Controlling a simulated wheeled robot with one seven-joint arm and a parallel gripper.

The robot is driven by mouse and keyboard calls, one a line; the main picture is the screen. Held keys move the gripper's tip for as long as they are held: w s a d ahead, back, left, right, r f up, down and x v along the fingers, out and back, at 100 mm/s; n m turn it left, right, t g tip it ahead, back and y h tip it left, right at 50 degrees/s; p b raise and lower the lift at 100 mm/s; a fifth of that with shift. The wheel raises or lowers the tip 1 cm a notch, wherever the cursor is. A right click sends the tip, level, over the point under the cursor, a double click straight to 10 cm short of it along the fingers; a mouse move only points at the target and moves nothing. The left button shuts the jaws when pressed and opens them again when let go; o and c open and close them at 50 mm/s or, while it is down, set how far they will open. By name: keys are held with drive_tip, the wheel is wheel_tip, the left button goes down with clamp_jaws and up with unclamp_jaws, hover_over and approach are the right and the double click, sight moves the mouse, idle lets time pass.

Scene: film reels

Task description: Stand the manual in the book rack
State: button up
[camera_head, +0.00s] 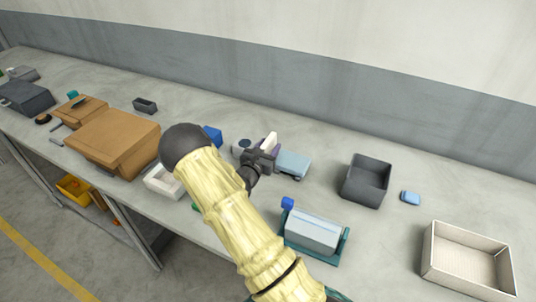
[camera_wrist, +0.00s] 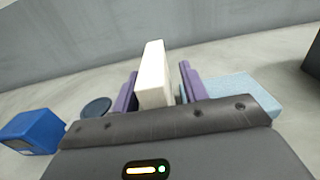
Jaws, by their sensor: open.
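A slim, cream-white upright block, which looks like the manual, stands just beyond my gripper (camera_head: 264,152) in the head view. In the wrist view this manual (camera_wrist: 154,75) is seen nearly edge-on, in the middle. Two purple upright pieces flank it, one on each side, with a wider gap on the right. My gripper is open, around or close to the manual; contact is not visible. The manual's lower end is hidden by my gripper body.
A light blue box (camera_head: 293,163) lies just right of my gripper, a blue box (camera_head: 213,134) to its left. A dark disc (camera_wrist: 96,107) lies nearby. A teal holder (camera_head: 343,250), dark bin (camera_head: 352,188) and cream tray (camera_head: 432,258) stand to the right. Bench is clear behind.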

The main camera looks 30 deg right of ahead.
clamp_jaws()
drive_tip(key=shift+r, duration=0.15)
wheel_tip(320, 180, up, 10)
drive_tip(key=shift+f+b, duration=0.1)
drive_tip(key=shift+b, duration=0.4)
idle(0.4)
